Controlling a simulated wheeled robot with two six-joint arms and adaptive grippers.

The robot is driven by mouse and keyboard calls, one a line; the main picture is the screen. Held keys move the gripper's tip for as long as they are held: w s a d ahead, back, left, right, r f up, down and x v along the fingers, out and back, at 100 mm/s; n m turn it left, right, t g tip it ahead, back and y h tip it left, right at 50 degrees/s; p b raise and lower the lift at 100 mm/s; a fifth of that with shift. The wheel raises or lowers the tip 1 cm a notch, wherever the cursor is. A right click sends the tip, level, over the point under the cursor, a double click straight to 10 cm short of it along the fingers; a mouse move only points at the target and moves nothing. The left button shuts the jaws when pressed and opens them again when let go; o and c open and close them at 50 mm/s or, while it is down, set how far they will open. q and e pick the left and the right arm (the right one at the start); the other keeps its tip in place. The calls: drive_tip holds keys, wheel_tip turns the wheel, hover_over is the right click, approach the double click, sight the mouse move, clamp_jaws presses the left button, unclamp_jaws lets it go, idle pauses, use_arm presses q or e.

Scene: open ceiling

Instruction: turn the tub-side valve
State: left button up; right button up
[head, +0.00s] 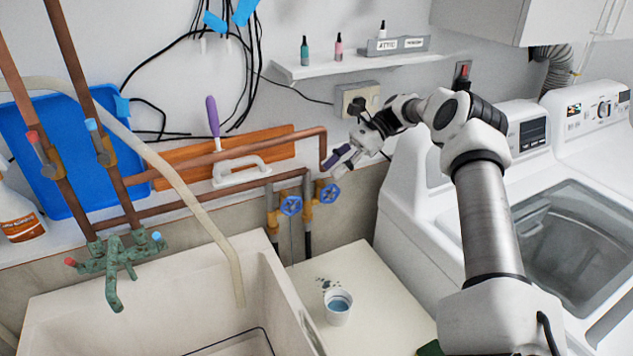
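Two blue round-handled valves on brass bodies sit on the copper pipes at the back wall. The left one, nearer the tub (255,285), is the tub-side valve (290,205). The other blue-handled valve (330,193) is to its right. My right gripper (338,162) is just above the right-hand valve, pointing left, up and to the right of the tub-side valve. Its fingers look apart with nothing between them. It appears clear of both handles, though its exact depth is hard to judge. My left gripper is not in view.
Copper pipes (225,152) run along the wall close to my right gripper. A corroded green faucet (115,262) stands at the tub's back left. A white cup (338,306) stands on the low surface below the valves. A washer (415,220) is at the right.

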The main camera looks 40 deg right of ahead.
drive_tip(key=shift+v, duration=0.8)
drive_tip(key=w+a+r+g+h+p, duration=0.2)
drive_tip(key=a+h+p, duration=0.1)
drive_tip(key=a+p, duration=0.25)
drive_tip(key=h+p, duration=0.1)
drive_tip(key=h, duration=0.3)
approach(292, 196)
drive_tip(key=p+x, duration=0.1)
drive_tip(key=x, duration=0.6)
drive_tip(key=shift+w+f, duration=0.15)
drive_tip(key=shift+f, duration=0.2)
drive_tip(key=shift+a+f, duration=0.3)
drive_tip(key=shift+d, duration=0.1)
drive_tip(key=shift+c, duration=0.3)
clamp_jaws()
